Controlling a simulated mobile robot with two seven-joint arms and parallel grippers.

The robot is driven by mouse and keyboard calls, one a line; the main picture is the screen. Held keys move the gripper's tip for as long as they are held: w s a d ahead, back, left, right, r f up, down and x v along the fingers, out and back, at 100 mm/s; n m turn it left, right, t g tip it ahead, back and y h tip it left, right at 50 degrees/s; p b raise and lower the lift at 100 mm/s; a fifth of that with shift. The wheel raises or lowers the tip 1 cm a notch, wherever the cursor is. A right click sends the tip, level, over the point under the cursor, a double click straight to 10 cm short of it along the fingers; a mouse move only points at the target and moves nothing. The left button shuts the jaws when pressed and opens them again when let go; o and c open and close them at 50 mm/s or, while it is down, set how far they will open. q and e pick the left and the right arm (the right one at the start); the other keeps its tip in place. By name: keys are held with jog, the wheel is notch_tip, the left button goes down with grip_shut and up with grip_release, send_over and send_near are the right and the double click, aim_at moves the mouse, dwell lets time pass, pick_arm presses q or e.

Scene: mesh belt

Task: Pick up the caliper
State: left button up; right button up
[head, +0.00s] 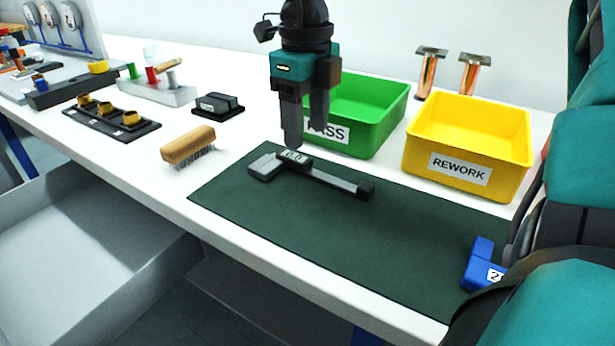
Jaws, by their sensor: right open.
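The caliper (335,181), grey and black with a small display, lies flat on the dark green mat (300,242). It runs from its jaws at the left to a black end at the right. My right gripper (298,143) points straight down, just above and behind the display part of the caliper. Its dark fingers are empty, and their tips look close to the caliper; I cannot tell whether they touch it. My left gripper does not show.
Behind the gripper stands a green PASS bin (375,135), with a yellow REWORK bin (475,160) to its right. A wooden brush (188,146) lies left of the mat. A blue object (482,265) sits at the mat's right, partly hidden by my arm.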

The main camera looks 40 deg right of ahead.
aim_at(305, 160)
jog(key=shift+w+f+b, duration=0.15)
jog(key=shift+f+b, duration=0.35)
jog(key=shift+f, duration=2.6)
jog(key=shift+c, duration=0.3)
grip_shut()
